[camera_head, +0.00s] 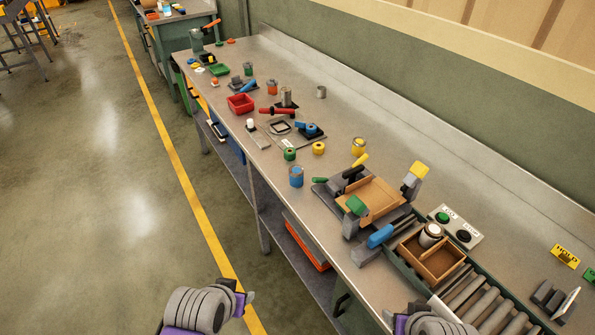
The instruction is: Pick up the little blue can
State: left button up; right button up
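A small blue can (296,177) with a grey rim stands upright near the front edge of the long workbench, left of the clamp fixture. Nothing is touching it. My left gripper (243,299) is low at the bottom of the view, over the floor in front of the bench, well below and left of the can. My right gripper (391,318) is at the bottom edge, partly cut off, near the roller conveyor. Both are too small or cropped to show whether their fingers are open or shut.
A clamp fixture (371,200) with coloured handles stands right of the can. A yellow can (358,147) stands farther back.

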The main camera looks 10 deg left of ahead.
aim_at(296, 171)
jog(key=i+j+z, duration=0.1)
jog(key=j, duration=0.2)
jog(key=i+j+z, duration=0.25)
jog(key=j, duration=0.4)
jog(key=i+j+z, duration=0.1)
jog(key=j, duration=0.2)
jog(key=i, duration=0.05)
